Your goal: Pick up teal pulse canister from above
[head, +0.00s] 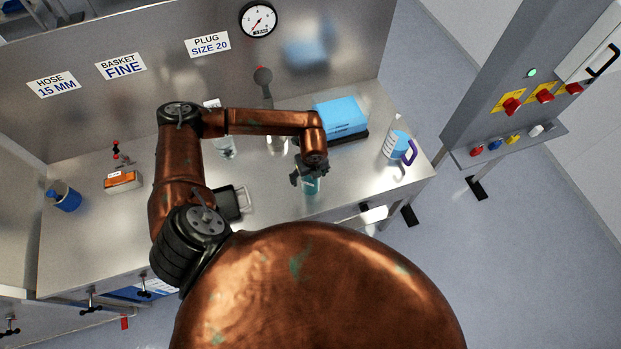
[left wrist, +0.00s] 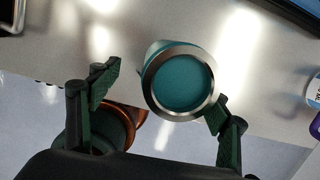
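The teal pulse canister (head: 311,187) stands near the front edge of the steel bench. In the head view my left gripper (head: 309,177) is just above it and hides part of it. The left wrist view looks down on the canister's round teal top with a metal rim (left wrist: 180,83). My left gripper (left wrist: 164,90) has its dark green fingers spread, one on each side of the canister. The right finger appears close to the rim; I cannot tell if it touches. My right gripper is not in view.
A blue box (head: 340,117) stands behind the canister, and a white and blue mug with a purple handle (head: 399,147) is to its right. A dark-framed pan or tray (head: 233,201) lies left. An orange box (head: 122,181) and a blue cup (head: 65,196) are far left.

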